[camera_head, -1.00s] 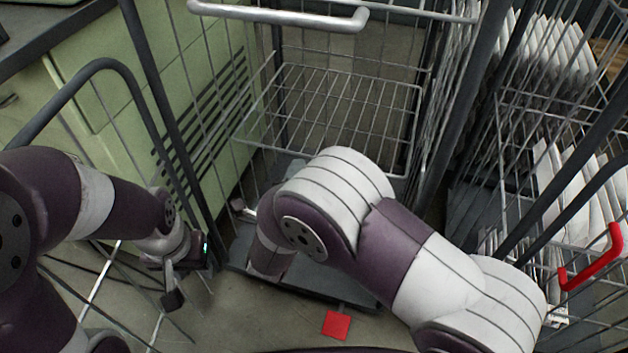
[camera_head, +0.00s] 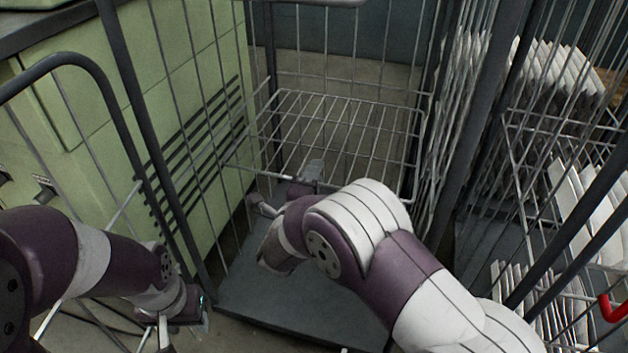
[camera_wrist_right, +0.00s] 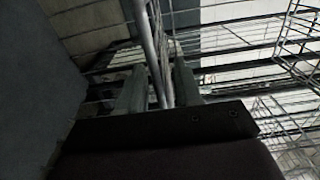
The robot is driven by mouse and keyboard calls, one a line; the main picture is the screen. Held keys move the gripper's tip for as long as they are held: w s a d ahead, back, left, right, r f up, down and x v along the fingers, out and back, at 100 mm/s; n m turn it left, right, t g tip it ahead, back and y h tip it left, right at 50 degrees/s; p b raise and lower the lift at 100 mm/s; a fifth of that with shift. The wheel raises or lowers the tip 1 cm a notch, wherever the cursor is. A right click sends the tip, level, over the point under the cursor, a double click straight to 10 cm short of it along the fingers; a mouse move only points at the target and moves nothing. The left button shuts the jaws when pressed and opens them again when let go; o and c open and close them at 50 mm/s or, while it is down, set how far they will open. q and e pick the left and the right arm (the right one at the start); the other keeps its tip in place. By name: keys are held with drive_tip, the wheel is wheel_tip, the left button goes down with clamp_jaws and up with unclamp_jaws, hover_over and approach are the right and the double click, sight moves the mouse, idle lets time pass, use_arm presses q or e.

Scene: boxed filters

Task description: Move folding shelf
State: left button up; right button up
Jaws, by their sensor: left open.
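The folding shelf (camera_head: 335,125) is a silver wire grid inside the tall wire cart at the centre. It lies roughly level, above the cart's dark base. My right arm reaches into the cart, and its gripper (camera_head: 312,172) is under the shelf's front part, partly hidden by the arm. In the right wrist view, the right gripper's two fingers (camera_wrist_right: 160,88) stand apart with a metal rod (camera_wrist_right: 150,45) passing between them; whether they touch it is unclear. My left gripper (camera_head: 158,332) is open and low, outside the cart's left side, with no object visible in it.
The cart's dark base (camera_head: 285,300) is bare. A green cabinet (camera_head: 90,130) stands close on the left. Another wire cart with white boxed filters (camera_head: 560,75) stands on the right, with a red handle (camera_head: 610,308). Dark posts flank the opening.

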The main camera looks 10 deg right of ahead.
clamp_jaws()
drive_tip(key=w+d+r+p, duration=0.1)
drive_tip(key=w+r+p, duration=0.1)
drive_tip(key=r+p, duration=0.4)
drive_tip(key=w+d+r+p, duration=0.1)
drive_tip(key=w+r+p, duration=0.2)
drive_tip(key=r, duration=1.1)
drive_tip(key=shift+w+d+r+p, duration=0.25)
drive_tip(key=shift+w+r+p, duration=0.1)
drive_tip(key=shift+p, duration=1)
